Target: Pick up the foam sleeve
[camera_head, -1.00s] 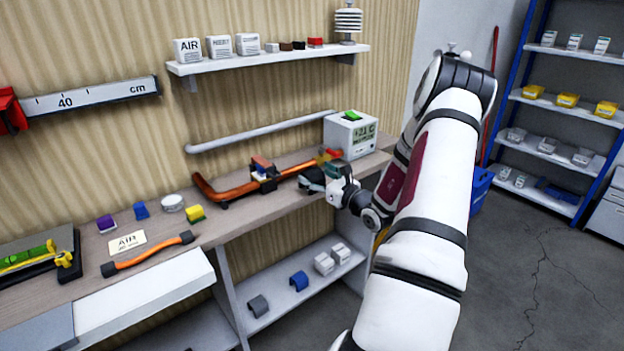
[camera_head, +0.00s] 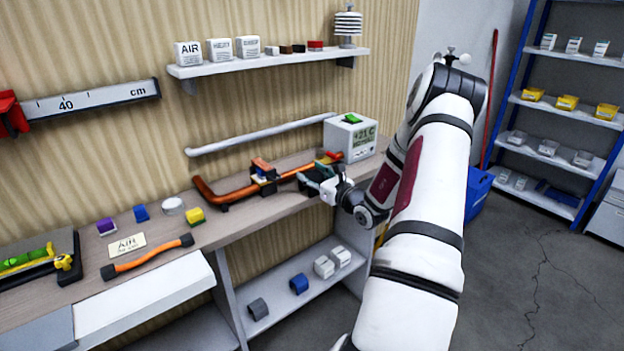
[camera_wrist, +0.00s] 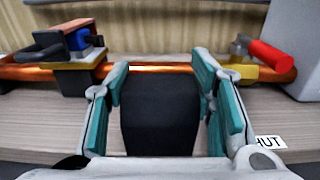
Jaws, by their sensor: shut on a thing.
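The foam sleeve, a dark, wide, curved piece (camera_wrist: 160,115), sits between the fingers of my gripper (camera_wrist: 165,100) in the wrist view. The teal pads are on either side of it, and my gripper is shut on it. Beyond its far edge runs the copper pipe (camera_wrist: 30,72); I cannot tell whether the sleeve touches it. In the head view my gripper (camera_head: 318,182) is at the front of the bench by the pipe (camera_head: 235,194), and it mostly hides the sleeve.
A clamp-like fitting (camera_head: 262,170) sits on the pipe to the left, and a red-handled valve (camera_wrist: 270,56) to the right. A grey display box (camera_head: 350,140) stands behind right. A "HUT" label (camera_wrist: 270,142) lies right of the fingers. The bench front (camera_head: 270,208) is clear.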

